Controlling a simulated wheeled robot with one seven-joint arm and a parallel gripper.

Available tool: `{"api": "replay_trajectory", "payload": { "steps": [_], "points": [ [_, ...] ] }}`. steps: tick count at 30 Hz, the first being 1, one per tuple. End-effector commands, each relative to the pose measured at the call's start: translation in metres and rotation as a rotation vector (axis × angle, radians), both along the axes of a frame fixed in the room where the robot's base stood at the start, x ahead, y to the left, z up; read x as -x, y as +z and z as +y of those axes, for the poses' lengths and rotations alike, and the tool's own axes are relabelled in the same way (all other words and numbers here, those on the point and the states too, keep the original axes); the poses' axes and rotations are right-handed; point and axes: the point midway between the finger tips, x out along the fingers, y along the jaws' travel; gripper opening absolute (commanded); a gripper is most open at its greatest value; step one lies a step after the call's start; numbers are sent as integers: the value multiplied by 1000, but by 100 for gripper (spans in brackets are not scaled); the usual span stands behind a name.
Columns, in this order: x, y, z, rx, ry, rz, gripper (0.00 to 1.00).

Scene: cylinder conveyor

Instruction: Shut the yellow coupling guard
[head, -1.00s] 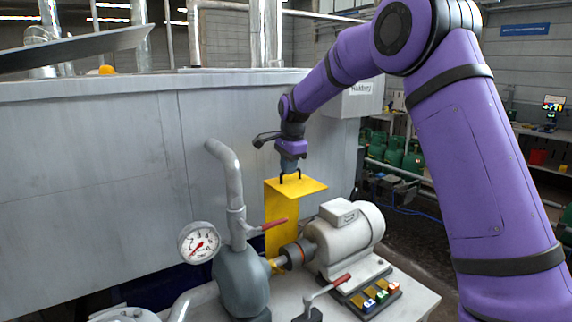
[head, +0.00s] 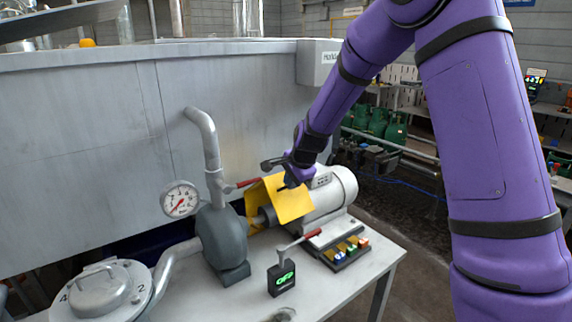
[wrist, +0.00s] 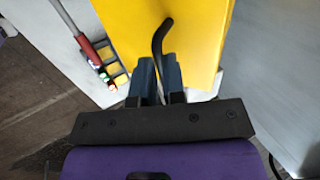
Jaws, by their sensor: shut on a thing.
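The yellow coupling guard (head: 288,204) hangs tilted over the shaft between the grey pump (head: 222,238) and the white motor (head: 338,191). It is partly swung down, with its flat plate sloping towards the front. My gripper (head: 291,181) is at the guard's upper right face. In the wrist view my gripper (wrist: 158,68) is shut on the guard's black handle (wrist: 160,38), and the yellow guard plate (wrist: 180,30) fills the upper middle. The coupling is mostly hidden behind the guard.
A red-handled valve lever (head: 245,183) on the pipe is close to the guard's left edge. A pressure gauge (head: 180,199) is at left.

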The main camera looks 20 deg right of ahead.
Motion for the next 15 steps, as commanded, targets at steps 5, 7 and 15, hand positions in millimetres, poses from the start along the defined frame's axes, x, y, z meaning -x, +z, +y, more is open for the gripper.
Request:
{"api": "replay_trajectory", "payload": {
  "steps": [5, 7, 15],
  "points": [
    [5, -9, -1, -1, 0, 0, 9],
    [5, -9, -1, -1, 0, 0, 25],
    [5, -9, -1, -1, 0, 0, 36]
  ]
}}
